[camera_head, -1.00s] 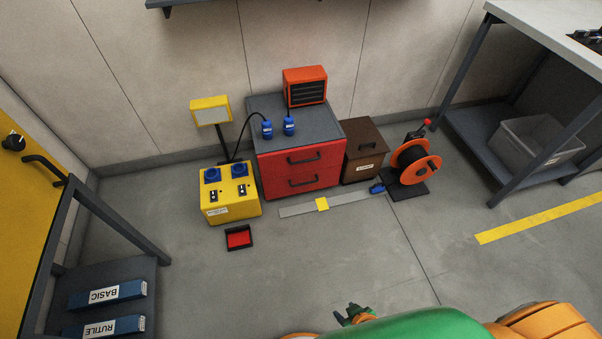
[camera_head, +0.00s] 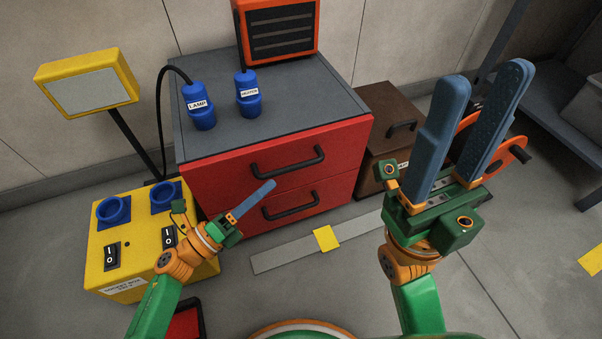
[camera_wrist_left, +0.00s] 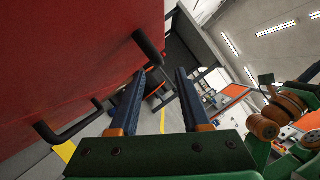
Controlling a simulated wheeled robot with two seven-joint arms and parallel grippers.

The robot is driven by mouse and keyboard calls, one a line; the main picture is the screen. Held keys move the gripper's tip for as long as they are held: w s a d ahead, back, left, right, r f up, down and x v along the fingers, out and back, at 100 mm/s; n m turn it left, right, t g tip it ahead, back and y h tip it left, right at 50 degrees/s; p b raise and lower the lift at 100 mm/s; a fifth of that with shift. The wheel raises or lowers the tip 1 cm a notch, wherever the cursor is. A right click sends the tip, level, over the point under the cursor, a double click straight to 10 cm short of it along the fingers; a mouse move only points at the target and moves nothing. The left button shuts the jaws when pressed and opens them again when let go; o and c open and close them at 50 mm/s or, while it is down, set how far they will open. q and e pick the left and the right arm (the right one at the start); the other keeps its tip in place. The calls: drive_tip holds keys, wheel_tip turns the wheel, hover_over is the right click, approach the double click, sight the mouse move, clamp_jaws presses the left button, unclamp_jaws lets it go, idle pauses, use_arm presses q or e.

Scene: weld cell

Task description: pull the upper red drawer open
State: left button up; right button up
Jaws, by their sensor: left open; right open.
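The red drawer cabinet has an upper drawer (camera_head: 220,174) with a black bar handle (camera_head: 288,163) and a lower drawer with a similar handle (camera_head: 292,203). Both drawers look shut. My left gripper (camera_head: 270,186) is open and empty in front of the cabinet; in the head view its fingers show below and left of the upper handle. In the left wrist view the open fingers (camera_wrist_left: 159,73) are beside the red front (camera_wrist_left: 70,55), with black handle parts close by; which handle is unclear. My right gripper (camera_head: 486,76) is open and empty, raised right of the cabinet.
A yellow socket box (camera_head: 135,235) with a lamp (camera_head: 90,85) stands left of the cabinet. Blue plugs (camera_head: 200,108) and an orange heater (camera_head: 278,30) are on top. A brown box (camera_head: 385,130) and an orange reel (camera_head: 508,150) stand right. A grey strip (camera_head: 285,256) lies in front.

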sight(291, 166)
use_arm(q)
drive_tip(key=b+x, duration=0.1)
drive_tip(key=x, duration=0.6)
drive_tip(key=shift+w+d, duration=0.15)
drive_tip(key=shift+d, duration=0.2)
clamp_jaws()
idle(0.9)
